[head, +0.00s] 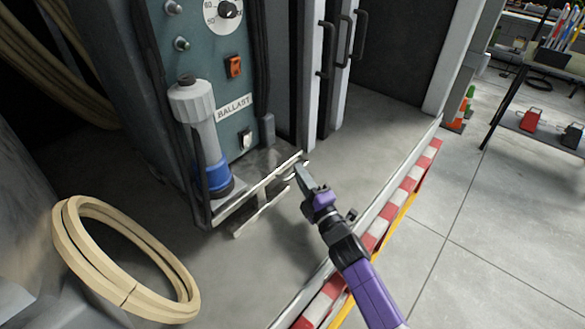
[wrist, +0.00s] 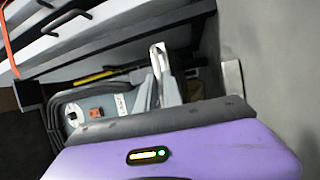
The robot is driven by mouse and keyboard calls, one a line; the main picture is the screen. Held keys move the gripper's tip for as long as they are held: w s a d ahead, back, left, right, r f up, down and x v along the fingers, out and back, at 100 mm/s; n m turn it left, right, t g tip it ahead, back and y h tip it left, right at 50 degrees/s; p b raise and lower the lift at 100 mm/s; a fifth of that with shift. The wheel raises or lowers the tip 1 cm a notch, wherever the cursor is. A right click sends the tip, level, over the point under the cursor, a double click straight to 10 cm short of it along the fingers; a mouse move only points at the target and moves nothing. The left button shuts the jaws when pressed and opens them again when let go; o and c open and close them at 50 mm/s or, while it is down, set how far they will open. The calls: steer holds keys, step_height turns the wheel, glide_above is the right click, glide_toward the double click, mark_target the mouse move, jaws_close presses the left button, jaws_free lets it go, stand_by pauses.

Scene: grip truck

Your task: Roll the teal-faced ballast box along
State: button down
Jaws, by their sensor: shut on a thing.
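The ballast box (head: 232,80) stands upright at the left of the head view, its teal face carrying a dial, an orange switch, knobs and a BALLAST label. A grey-and-blue cylinder stands at its lower left front. A pale bar (head: 255,188) runs along its lower front edge. My gripper (head: 298,172) is at the right end of this bar and is shut on it; the exact contact is small and partly hidden by the fingers. In the wrist view my gripper's fingers (wrist: 162,72) reach toward the box (wrist: 95,110), which is partly hidden by my purple wrist.
A coil of cream hose (head: 120,262) lies on the truck floor at left. Dark cabinet doors with handles (head: 343,40) stand behind. A red-and-white striped edge (head: 408,190) bounds the truck floor at right. Beyond it are concrete, cones (head: 460,110) and a shelf rack.

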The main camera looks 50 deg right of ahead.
steer(key=s+p, duration=0.1)
steer(key=s, duration=1.3)
steer(key=shift+s+d+f, duration=0.15)
steer(key=shift+d, duration=0.15)
steer(key=c, duration=1.5)
jaws_free()
steer(key=b+v, duration=0.2)
steer(key=v, duration=0.5)
steer(key=shift+s+a+b, duration=0.15)
steer(key=shift+s+b, duration=0.2)
steer(key=shift+s, duration=0.05)
